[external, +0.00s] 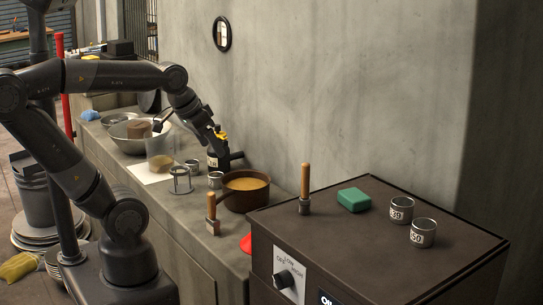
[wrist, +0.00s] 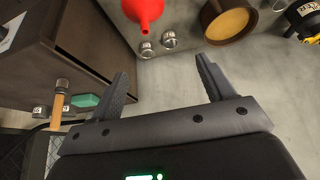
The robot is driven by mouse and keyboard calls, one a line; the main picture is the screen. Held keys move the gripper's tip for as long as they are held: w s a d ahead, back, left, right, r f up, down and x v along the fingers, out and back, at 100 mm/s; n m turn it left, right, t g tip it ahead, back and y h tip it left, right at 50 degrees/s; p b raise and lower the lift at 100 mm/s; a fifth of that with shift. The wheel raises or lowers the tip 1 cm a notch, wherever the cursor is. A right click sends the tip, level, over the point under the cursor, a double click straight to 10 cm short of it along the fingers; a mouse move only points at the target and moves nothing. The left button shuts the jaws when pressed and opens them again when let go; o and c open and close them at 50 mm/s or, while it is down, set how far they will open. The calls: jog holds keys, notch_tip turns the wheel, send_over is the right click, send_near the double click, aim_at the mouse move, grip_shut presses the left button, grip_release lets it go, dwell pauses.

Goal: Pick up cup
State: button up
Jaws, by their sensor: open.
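Several small metal cups are in view. One cup (external: 401,208) and another cup (external: 423,232), both with number labels, stand on the dark box at right in the external view. One more cup (external: 215,179) stands on the counter beside the brown pot, with another cup (external: 193,166) behind it. Two small cups (wrist: 147,50) (wrist: 168,40) show near the red funnel in the wrist view. My gripper (wrist: 162,68) is open, with nothing between its fingers. In the external view its fingertips are hard to make out above the counter.
A brown pot (external: 246,190) with tan contents and a red funnel (external: 246,243) are on the counter. A green block (external: 354,199) and a wooden-handled tool (external: 305,188) are on the dark box (external: 375,250). A metal bowl (external: 130,146) is farther back. A wall borders the counter.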

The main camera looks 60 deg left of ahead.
jog(key=w+d+r+m+g+h, duration=0.1)
jog(key=w+d+r, duration=0.15)
jog(key=w, duration=0.25)
jog(key=w+d+r+m+h, duration=0.1)
jog(key=w+d+r, duration=0.1)
jog(key=w+d, duration=0.25)
jog(key=m+g, duration=0.2)
jog(key=m, duration=0.5)
send_near(402, 211)
jog(key=shift+w+a, duration=0.25)
jog(key=shift+w, duration=0.25)
jog(key=shift+w+a, duration=0.2)
jog(key=shift+w, duration=0.3)
jog(key=x, duration=0.4)
jog(key=shift+f, duration=0.3)
jog(key=shift+a+x, duration=0.2)
jog(key=shift+x, duration=1.2)
jog(key=shift+a+x, duration=0.15)
jog(key=shift+x, duration=1.25)
jog(key=shift+w, duration=0.1)
jog(key=c, duration=1)
